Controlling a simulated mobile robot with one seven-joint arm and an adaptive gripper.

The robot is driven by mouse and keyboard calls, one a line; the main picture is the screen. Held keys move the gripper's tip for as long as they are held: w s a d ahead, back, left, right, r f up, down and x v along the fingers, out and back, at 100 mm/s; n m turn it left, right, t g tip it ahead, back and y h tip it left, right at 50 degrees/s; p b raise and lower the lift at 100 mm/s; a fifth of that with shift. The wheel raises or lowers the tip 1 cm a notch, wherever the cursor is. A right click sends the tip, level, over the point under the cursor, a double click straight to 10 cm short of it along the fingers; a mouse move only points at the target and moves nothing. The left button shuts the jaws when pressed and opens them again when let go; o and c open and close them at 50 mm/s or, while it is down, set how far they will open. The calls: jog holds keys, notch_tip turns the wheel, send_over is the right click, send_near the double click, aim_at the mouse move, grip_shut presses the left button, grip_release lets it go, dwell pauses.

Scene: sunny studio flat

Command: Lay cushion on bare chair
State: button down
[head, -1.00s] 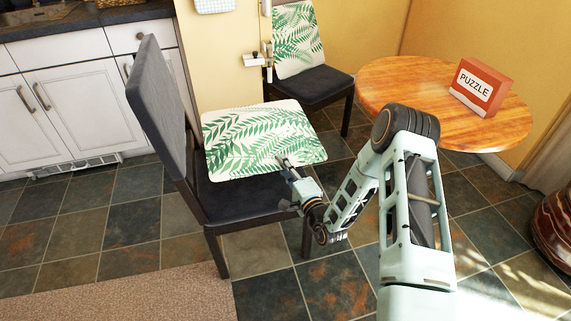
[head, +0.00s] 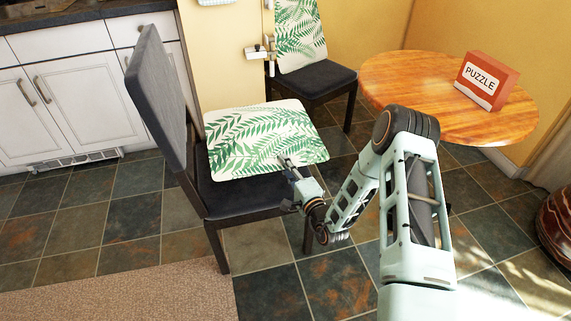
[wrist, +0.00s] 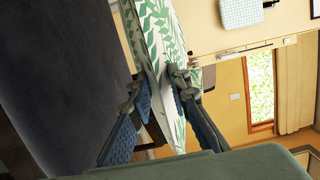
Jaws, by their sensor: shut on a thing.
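A white cushion with green fern leaves (head: 262,137) is held over the seat of the near dark chair (head: 245,196). In the wrist view the cushion (wrist: 158,40) stands edge-on between the fingers. My gripper (head: 290,166) is shut on the cushion's near edge; its two fingers (wrist: 160,88) show on either side of it in the wrist view. The cushion's far part reaches beyond the seat. I cannot tell whether its underside touches the seat. The chair's backrest (head: 160,95) rises at the left. A second dark chair (head: 312,82) behind has a matching leaf cushion against its backrest.
A round wooden table (head: 420,95) with a red puzzle box (head: 486,80) stands at the right. White cabinets (head: 75,105) line the back left. A brown rug (head: 130,295) lies at the front left. A reddish-brown rounded object (head: 557,225) is at the right edge.

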jog(key=shift+f+b, duration=2)
jog(key=shift+f, duration=0.8)
jog(key=shift+f+b, duration=0.35)
jog(key=shift+f, duration=0.15)
jog(key=c, duration=1.7)
grip_release()
jog(key=shift+c, duration=0.2)
